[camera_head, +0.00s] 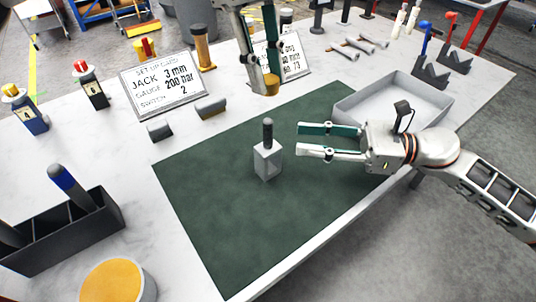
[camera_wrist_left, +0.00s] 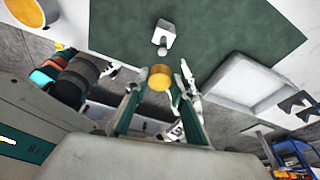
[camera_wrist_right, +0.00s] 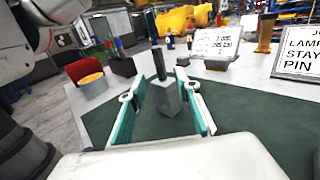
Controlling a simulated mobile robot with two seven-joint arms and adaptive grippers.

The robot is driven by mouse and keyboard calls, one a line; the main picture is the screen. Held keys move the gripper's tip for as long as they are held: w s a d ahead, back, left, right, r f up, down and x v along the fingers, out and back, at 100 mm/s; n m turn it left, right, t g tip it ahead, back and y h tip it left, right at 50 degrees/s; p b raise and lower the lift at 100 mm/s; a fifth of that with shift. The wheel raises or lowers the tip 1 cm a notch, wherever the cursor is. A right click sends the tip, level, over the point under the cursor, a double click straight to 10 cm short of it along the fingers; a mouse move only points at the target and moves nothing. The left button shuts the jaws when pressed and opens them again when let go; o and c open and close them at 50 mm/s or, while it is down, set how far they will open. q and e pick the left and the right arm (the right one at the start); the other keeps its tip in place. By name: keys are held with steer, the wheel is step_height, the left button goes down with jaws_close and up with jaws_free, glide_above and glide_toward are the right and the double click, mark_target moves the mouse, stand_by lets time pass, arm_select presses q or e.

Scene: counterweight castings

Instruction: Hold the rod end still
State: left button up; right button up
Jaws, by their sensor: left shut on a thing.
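A light grey block (camera_head: 267,164) stands on the green mat (camera_head: 215,190), with a dark rod (camera_head: 267,130) upright out of its top. My right gripper (camera_head: 299,140) is open and empty, its fingers pointing at the block from the right. In the right wrist view the block (camera_wrist_right: 168,100) and rod (camera_wrist_right: 159,64) appear between the spread fingers, with no clear contact. My left gripper (camera_head: 266,80) is shut on a brass-coloured round piece (camera_head: 271,86) above the table behind the block. This piece also shows between the fingertips in the left wrist view (camera_wrist_left: 159,78).
A set-up card (camera_head: 163,82) and a second card, partly hidden by my left gripper, stand at the back. A grey tray (camera_head: 350,108) lies behind my right gripper. A black compartment box (camera_head: 75,240) and a yellow-topped round container (camera_head: 118,281) are front left. The mat's left part is clear.

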mark_target(268, 135)
steer(key=a, duration=0.5)
steer(key=w+a, duration=0.1)
steer(key=a, duration=0.2)
steer(key=shift+w+a, duration=0.1)
steer(key=shift+a, duration=0.25)
jaws_close()
